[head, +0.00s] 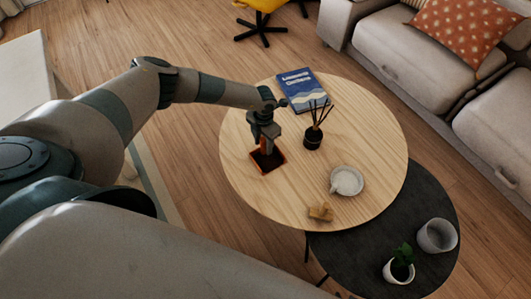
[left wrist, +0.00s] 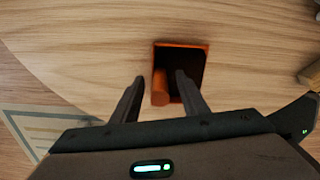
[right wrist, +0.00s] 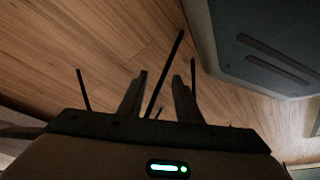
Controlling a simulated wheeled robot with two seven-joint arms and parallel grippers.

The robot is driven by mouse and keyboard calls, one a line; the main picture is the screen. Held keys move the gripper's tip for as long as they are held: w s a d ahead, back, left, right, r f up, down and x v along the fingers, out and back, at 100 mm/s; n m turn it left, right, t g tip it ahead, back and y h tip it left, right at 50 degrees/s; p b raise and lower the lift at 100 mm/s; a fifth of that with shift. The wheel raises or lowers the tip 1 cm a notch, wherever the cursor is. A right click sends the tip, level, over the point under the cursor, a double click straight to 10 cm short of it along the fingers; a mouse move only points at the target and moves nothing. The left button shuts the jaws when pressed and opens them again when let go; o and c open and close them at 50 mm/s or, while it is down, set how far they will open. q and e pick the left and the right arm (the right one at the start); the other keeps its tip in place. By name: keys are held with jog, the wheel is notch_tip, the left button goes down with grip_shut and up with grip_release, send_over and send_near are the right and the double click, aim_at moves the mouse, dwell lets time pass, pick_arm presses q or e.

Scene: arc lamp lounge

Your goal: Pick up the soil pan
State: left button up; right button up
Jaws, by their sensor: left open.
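The soil pan (head: 268,162) is a small orange square pan with a dark inside, on the round wooden table's left part. In the left wrist view the pan (left wrist: 191,61) shows an upright orange handle (left wrist: 160,88) at its near left side. My left gripper (head: 265,143) is directly over the pan, fingers pointing down. In the left wrist view my left gripper (left wrist: 157,82) is open, with the handle between its fingers; whether they touch it I cannot tell. My right gripper (right wrist: 159,82) is open and empty over the wood floor, out of the head view.
A lower dark table (head: 345,247) holds a grey cup (head: 437,236) and a potted plant (head: 399,268).

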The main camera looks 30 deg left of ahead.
jog(key=shift+a, duration=0.15)
pick_arm(q)
grip_shut()
pick_arm(e)
jog(key=shift+a, duration=0.25)
pick_arm(q)
jog(key=shift+r, duration=0.15)
pick_arm(e)
jog(key=shift+d, duration=0.25)
pick_arm(q)
jog(key=shift+w+r, duration=0.1)
jog(key=shift+r, duration=0.55)
notch_tip(320, 180, up, 2)
jog(key=shift+r, duration=0.25)
jog(key=s+d+r+b, duration=0.1)
jog(key=d+r, duration=0.6)
jog(key=d, duration=0.4)
jog(key=shift+d, duration=0.3)
pick_arm(e)
jog(key=shift+s+d+f+g, duration=0.35)
jog(key=shift+s+d+g, duration=0.2)
jog(key=shift+d, duration=0.2)
